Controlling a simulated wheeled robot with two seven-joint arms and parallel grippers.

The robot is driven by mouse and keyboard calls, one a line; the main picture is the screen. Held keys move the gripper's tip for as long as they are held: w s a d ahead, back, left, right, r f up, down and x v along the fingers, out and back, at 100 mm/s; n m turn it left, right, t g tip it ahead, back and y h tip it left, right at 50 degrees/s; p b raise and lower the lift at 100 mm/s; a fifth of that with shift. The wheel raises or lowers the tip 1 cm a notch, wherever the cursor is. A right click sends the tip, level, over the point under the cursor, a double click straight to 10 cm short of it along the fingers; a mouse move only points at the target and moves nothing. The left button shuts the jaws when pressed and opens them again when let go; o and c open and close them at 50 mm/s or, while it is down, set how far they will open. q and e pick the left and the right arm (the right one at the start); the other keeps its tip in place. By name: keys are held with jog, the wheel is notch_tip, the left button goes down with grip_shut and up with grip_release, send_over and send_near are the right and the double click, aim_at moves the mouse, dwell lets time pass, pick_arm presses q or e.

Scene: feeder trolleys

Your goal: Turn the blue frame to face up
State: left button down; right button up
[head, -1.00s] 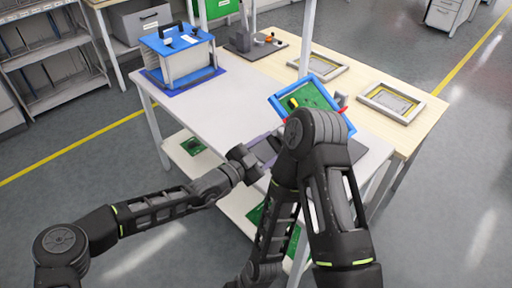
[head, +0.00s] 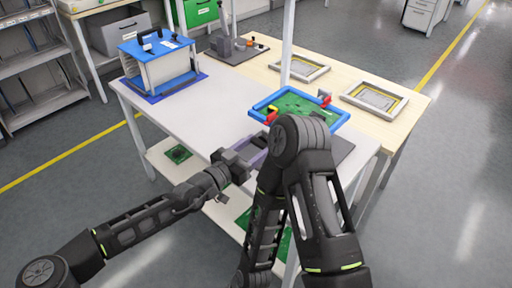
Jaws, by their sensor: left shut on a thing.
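The blue frame (head: 341,118) is above the dark mat at the right end of the white table. Its green board faces up, and it looks close to level. Red pieces touch its left side (head: 271,117) and right side (head: 325,99). A yellow piece shows at its left edge. My left gripper (head: 243,157) is in front and left of the frame, at the table's front edge. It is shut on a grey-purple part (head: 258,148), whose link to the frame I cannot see. My right arm hides the frame's near side; its gripper is not visible.
A blue-topped box (head: 160,45) stands on a blue mat at the white table's back left. Two grey trays (head: 372,98) lie on the wooden table (head: 408,117) behind. A white post (head: 289,45) rises behind the frame. The white table's middle is clear.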

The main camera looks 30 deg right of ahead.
pick_arm(q)
jog(key=shift+f, duration=0.1)
jog(key=c, duration=0.5)
grip_release()
jog(key=shift+a, duration=0.1)
jog(key=v, duration=0.7)
jog(key=shift+s+a, duration=0.15)
jog(key=shift+a, duration=0.15)
